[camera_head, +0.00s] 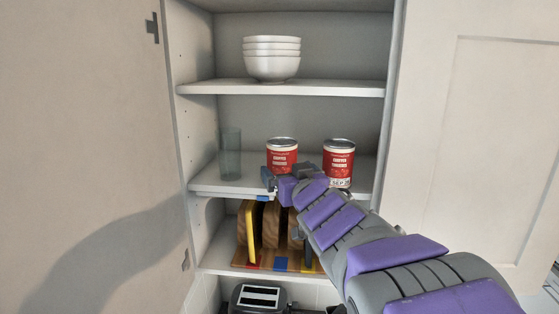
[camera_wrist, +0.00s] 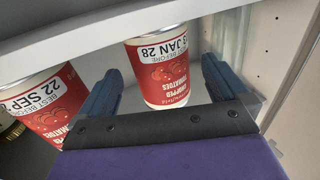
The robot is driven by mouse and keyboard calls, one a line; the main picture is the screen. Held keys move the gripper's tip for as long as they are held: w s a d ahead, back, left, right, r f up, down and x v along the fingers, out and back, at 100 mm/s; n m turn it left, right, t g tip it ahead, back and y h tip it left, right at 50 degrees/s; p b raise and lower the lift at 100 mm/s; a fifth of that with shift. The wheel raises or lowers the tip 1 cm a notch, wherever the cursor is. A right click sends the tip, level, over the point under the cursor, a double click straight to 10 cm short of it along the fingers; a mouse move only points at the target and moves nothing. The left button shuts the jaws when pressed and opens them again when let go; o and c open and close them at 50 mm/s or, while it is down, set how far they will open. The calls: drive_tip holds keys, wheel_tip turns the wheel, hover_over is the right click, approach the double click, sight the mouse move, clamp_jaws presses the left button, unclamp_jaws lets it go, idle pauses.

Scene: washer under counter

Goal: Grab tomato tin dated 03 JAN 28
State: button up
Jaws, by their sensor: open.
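Two red tomato tins stand on the middle shelf. The left tin (camera_head: 282,152) is behind my gripper (camera_head: 287,183) in the head view. In the wrist view this tin (camera_wrist: 162,75) has a white date band reading "3 JAN 28", its first part unclear at the curved edge. My gripper (camera_wrist: 160,92) is open, one finger toward each side of this tin, with visible gaps. The right tin (camera_head: 339,160) has a band with "SEP". In the wrist view that tin (camera_wrist: 42,105) is at the left and reads "22 SEP", outside the fingers.
A clear glass (camera_head: 230,153) stands left of the tins. White bowls (camera_head: 272,60) are stacked on the shelf above. Cutting boards (camera_head: 270,225) stand in a rack below, over a dark toaster (camera_head: 258,297). The open cabinet door (camera_head: 90,150) is at the left.

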sight(281, 163)
drive_tip(key=shift+w+d+r, duration=0.1)
drive_tip(key=shift+d, duration=0.05)
drive_tip(key=shift+w+r, duration=0.15)
drive_tip(key=shift+w, duration=0.15)
drive_tip(key=x, duration=0.2)
drive_tip(key=p+x, duration=0.1)
drive_tip(key=x, duration=0.1)
drive_tip(key=shift+w+a, duration=0.1)
drive_tip(key=shift+a, duration=0.25)
drive_tip(key=shift+w+a, duration=0.1)
drive_tip(key=shift+a, duration=0.35)
drive_tip(key=shift+d, duration=0.25)
drive_tip(key=shift+c, duration=0.5)
drive_tip(key=shift+d, duration=0.45)
drive_tip(key=c, duration=0.4)
drive_tip(key=shift+a, duration=0.1)
drive_tip(key=c, duration=0.5)
drive_tip(key=shift+a, duration=0.25)
drive_tip(key=shift+c, duration=1.4)
